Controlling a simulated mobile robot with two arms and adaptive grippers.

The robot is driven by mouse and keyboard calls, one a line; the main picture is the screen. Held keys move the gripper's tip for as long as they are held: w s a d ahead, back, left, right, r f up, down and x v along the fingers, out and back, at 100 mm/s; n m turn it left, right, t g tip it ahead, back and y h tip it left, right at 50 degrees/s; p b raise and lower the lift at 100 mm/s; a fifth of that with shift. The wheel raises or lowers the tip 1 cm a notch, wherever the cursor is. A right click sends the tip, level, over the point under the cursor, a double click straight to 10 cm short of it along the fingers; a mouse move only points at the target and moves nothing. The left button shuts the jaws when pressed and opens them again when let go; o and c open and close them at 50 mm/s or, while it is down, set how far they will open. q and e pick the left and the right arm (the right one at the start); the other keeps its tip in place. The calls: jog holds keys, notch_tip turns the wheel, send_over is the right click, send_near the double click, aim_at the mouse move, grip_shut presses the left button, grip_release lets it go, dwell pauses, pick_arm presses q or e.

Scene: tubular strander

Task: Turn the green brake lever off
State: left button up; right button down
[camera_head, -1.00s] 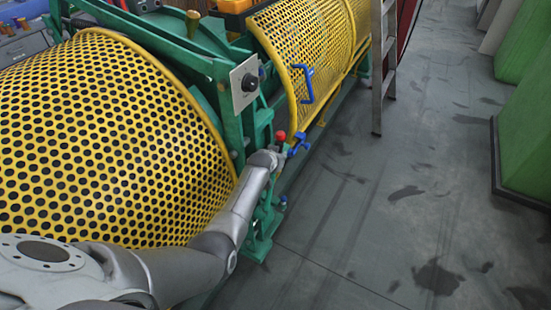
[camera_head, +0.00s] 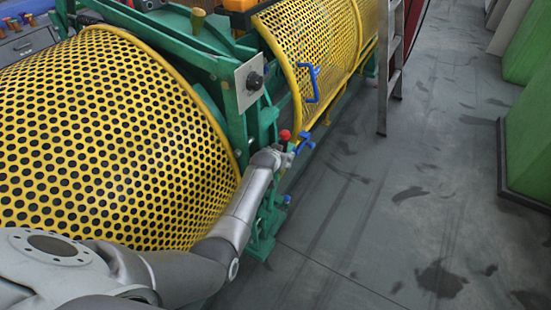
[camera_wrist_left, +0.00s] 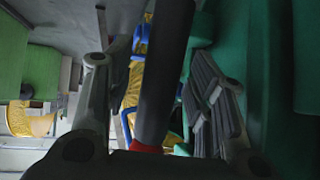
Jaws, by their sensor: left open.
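The brake lever shows in the head view as a small red knob (camera_head: 285,135) at the front of the green machine frame. My left gripper (camera_head: 284,154) is at the knob, just below it in the picture; its fingers are hard to make out there. In the left wrist view my left gripper (camera_wrist_left: 150,60) is open, with one finger on each side of a dark bar (camera_wrist_left: 165,75). The bar has red at its lower end and seems to be the lever. I cannot tell whether the fingers touch it. My right gripper does not show.
Yellow perforated guards (camera_head: 110,140) flank the green frame (camera_head: 235,115). A grey plate with a black knob (camera_head: 254,82) is above the lever. Blue handles (camera_head: 312,83) are close by on the right. A ladder (camera_head: 390,70) stands farther back.

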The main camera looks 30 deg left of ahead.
pick_arm(q)
jog(key=v, duration=1)
jog(key=shift+s+r, duration=0.25)
jog(key=shift+d, duration=0.1)
jog(key=s+d+f+m+g, duration=0.1)
jog(key=s+d+f+g, duration=0.1)
jog(key=s+f, duration=0.65)
jog(key=s+d+f+g+h, duration=0.15)
jog(key=s+f, duration=0.35)
jog(key=f, duration=0.6)
jog(key=s+d+f+m+g, duration=0.1)
jog(key=s+d+f, duration=0.2)
jog(key=s+f, duration=0.55)
jog(key=s+f+g, duration=0.1)
jog(key=s+f, duration=0.4)
jog(key=s, duration=0.5)
jog(key=s+f+g, duration=0.2)
jog(key=s+f, duration=0.3)
jog(key=s, duration=0.6)
jog(key=s+f+m+g, duration=0.1)
jog(key=s+f, duration=0.4)
jog(key=s, duration=0.6)
jog(key=shift+a, duration=0.35)
jog(key=shift+s, duration=0.1)
jog(key=shift+c, duration=0.3)
